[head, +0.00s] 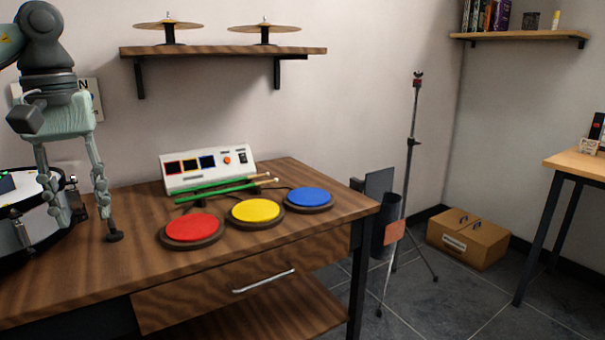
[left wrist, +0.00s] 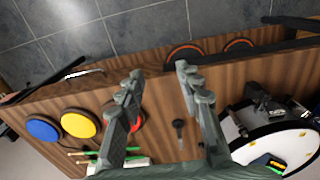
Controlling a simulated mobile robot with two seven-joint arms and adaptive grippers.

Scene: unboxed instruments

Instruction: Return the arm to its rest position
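My left gripper (head: 79,210) comes in from the left, pointing down above the left part of the wooden table (head: 135,268). Its two fingers stand apart with nothing between them. The left wrist view also shows the left gripper (left wrist: 159,74) open and empty, with wood and grey floor behind the fingers. My right arm and gripper do not show in either view.
Red (head: 193,228), yellow (head: 255,210) and blue (head: 309,197) pads lie on the table before a white console (head: 208,169) and green drumsticks (head: 222,188). A drum (head: 22,228) stands left, close to my gripper. A cymbal shelf (head: 225,51) hangs above.

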